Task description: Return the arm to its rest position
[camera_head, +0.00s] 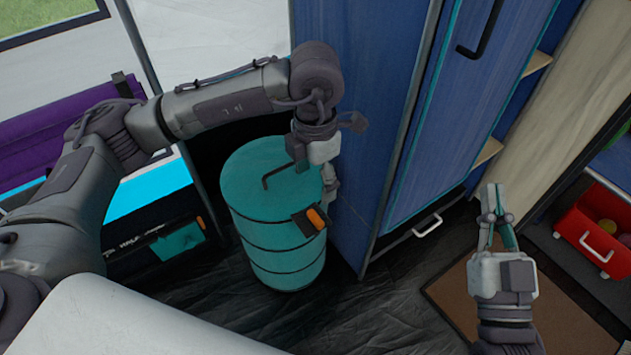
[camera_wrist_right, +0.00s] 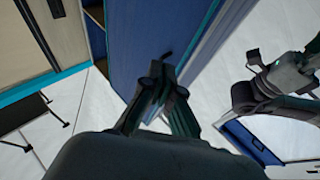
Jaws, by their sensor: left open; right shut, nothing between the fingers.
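My left arm (camera_head: 215,105) comes in from the left and bends down beside the blue cabinet. My left gripper (camera_head: 328,182) is open and points down next to the right rim of a teal barrel (camera_head: 265,180). Its fingers are small in the picture, and I cannot tell whether they touch the barrel. My right gripper (camera_head: 494,200) is shut and empty. It points up the picture over the dark floor, apart from the cabinet. In the right wrist view, the right gripper's fingers (camera_wrist_right: 160,95) meet with nothing visible between them.
The tall blue cabinet (camera_head: 365,110) stands right behind the left gripper. A black and orange piece (camera_head: 312,220) sits on the barrel's side. A red drawer (camera_head: 590,235) with balls is at far right. A brown mat (camera_head: 465,300) lies under the right gripper.

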